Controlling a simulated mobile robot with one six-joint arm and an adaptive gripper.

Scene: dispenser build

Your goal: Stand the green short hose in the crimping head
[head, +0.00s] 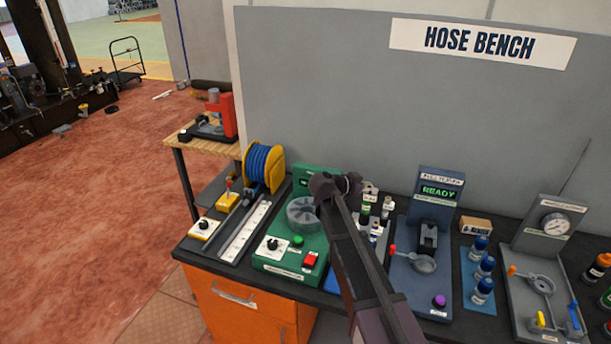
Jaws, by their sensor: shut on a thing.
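The green crimping machine (285,245) stands on the bench, left of my arm. Its round grey segmented crimping head (303,213) faces up, and my arm covers part of its right side. No hose shows in the visible part of the head. My forearm reaches up from the bottom, with its wrist beside the head's upper right. My gripper and anything in it are hidden behind the forearm and wrist. Small upright pieces with pale tops and some green (365,212) stand right of my wrist. I cannot tell whether one is the green short hose.
A blue hose reel (264,167) and a grey measuring track (245,230) are at the left. The grey back panel (320,90) rises behind the bench.

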